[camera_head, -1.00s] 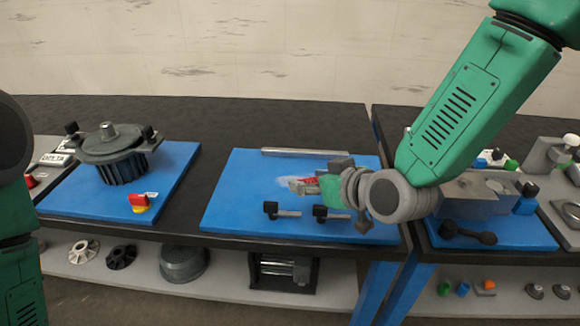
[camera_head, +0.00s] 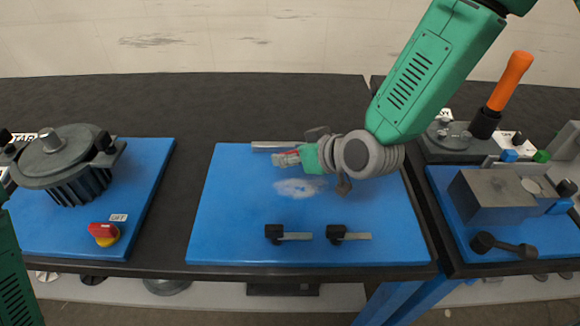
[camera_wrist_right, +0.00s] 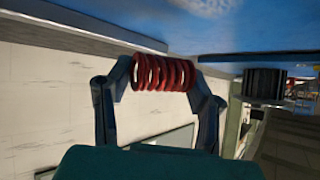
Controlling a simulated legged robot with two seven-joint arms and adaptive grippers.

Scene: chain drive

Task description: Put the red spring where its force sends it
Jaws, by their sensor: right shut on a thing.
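A red spring (camera_wrist_right: 162,73) lies crosswise between the two fingers of my right gripper (camera_wrist_right: 163,85) in the wrist view, with a finger at each end. In the head view only a little red of the spring (camera_head: 292,153) shows, at the grey fingers of my right gripper (camera_head: 280,159). The gripper is over the back part of the blue board (camera_head: 225,215), with its fingers pointing left. It appears raised off the board. My left gripper is out of view.
A metal bar (camera_head: 275,146) lies at the board's back edge. Two black-knobbed pins (camera_head: 275,235) (camera_head: 337,234) sit near its front. A dark round housing (camera_head: 70,165) and a red switch (camera_head: 103,233) stand left; a grey block (camera_head: 492,196) stands right.

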